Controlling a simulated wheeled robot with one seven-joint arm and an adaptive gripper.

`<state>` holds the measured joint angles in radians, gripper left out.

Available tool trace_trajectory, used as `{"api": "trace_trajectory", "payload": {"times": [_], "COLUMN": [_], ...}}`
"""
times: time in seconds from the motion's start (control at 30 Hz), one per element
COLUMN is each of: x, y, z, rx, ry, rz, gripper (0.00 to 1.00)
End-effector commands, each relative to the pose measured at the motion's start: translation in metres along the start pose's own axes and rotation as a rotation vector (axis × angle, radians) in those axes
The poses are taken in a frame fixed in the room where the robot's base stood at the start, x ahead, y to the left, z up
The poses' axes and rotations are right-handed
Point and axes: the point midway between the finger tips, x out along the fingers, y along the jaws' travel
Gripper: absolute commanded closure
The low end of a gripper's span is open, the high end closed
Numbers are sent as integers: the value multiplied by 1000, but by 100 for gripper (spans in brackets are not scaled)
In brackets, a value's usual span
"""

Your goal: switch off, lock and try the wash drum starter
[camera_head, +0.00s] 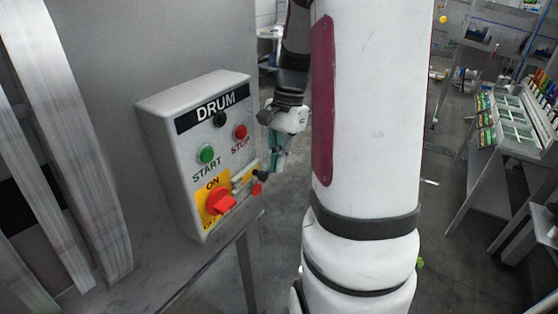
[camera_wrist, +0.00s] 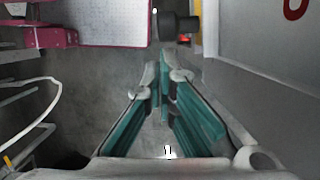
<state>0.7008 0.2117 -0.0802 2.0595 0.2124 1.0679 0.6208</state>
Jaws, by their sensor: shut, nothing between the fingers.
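The wash drum starter (camera_head: 170,165) is a grey box labelled DRUM on a grey panel. It has a green START button (camera_head: 207,154), a red STOP button (camera_head: 240,131) and a dark round lamp or button (camera_head: 220,119). Low on its front, a red rotary handle (camera_head: 220,202) sits on a yellow plate (camera_head: 212,183) marked ON; I cannot tell its exact setting. Right of it are a dark knob (camera_head: 261,176) and a small red piece (camera_head: 257,189). My gripper (camera_head: 275,163) is shut and empty, right of the box and apart from it. The wrist view shows the closed fingertips (camera_wrist: 164,72) below a black cylinder (camera_wrist: 178,25).
My white arm fills the middle of the head view. Grey strips (camera_head: 60,130) hang at the left. A bench with trays and coloured items (camera_head: 515,120) stands at the right. Open floor (camera_head: 440,200) lies between.

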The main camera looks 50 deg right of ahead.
Motion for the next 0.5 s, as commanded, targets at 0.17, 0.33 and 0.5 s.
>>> {"api": "trace_trajectory", "payload": {"times": [0.17, 0.33, 0.5], "x": [0, 4, 10], "y": [0, 2, 4], "z": [1, 22, 43], "rx": [-1, -5, -3], "ry": [0, -2, -1], "rz": [0, 2, 0], "gripper": [100, 100, 100]}}
